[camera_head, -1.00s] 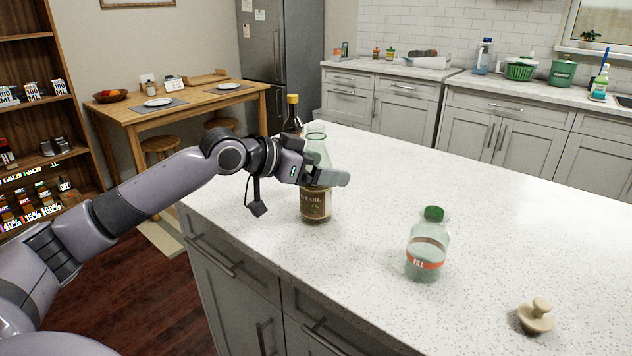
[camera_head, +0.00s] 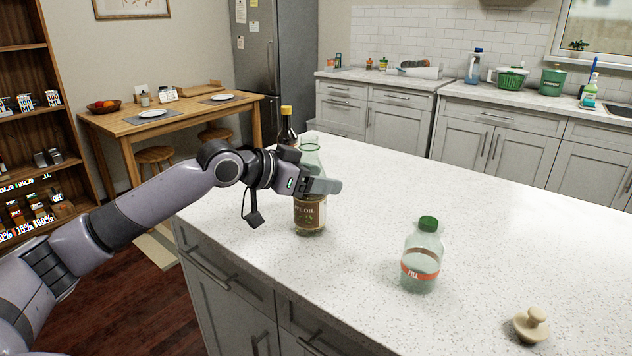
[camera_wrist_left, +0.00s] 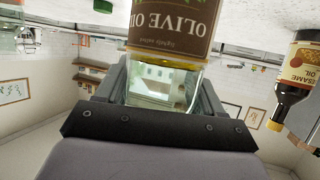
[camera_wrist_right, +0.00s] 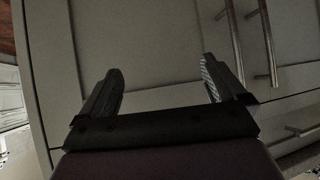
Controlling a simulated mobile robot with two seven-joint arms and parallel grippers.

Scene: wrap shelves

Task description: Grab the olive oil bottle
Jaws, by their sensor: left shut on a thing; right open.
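The olive oil bottle (camera_head: 309,215) stands upright on the white speckled counter in the head view, clear glass with a brown label. My left gripper (camera_head: 322,186) is shut around its middle, above the label, and partly hides it. In the left wrist view the bottle (camera_wrist_left: 172,25) sits between the fingers, its label reading upside down. My right gripper (camera_wrist_right: 160,88) is open and empty in the right wrist view, in front of grey cabinet doors; it is not in the head view.
A dark sesame oil bottle (camera_head: 287,130) stands just behind the olive oil bottle and shows close in the left wrist view (camera_wrist_left: 298,85). A green-capped bottle marked FILL (camera_head: 421,258) and a beige knobbed object (camera_head: 531,324) stand to the right. The counter (camera_head: 500,220) is otherwise clear.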

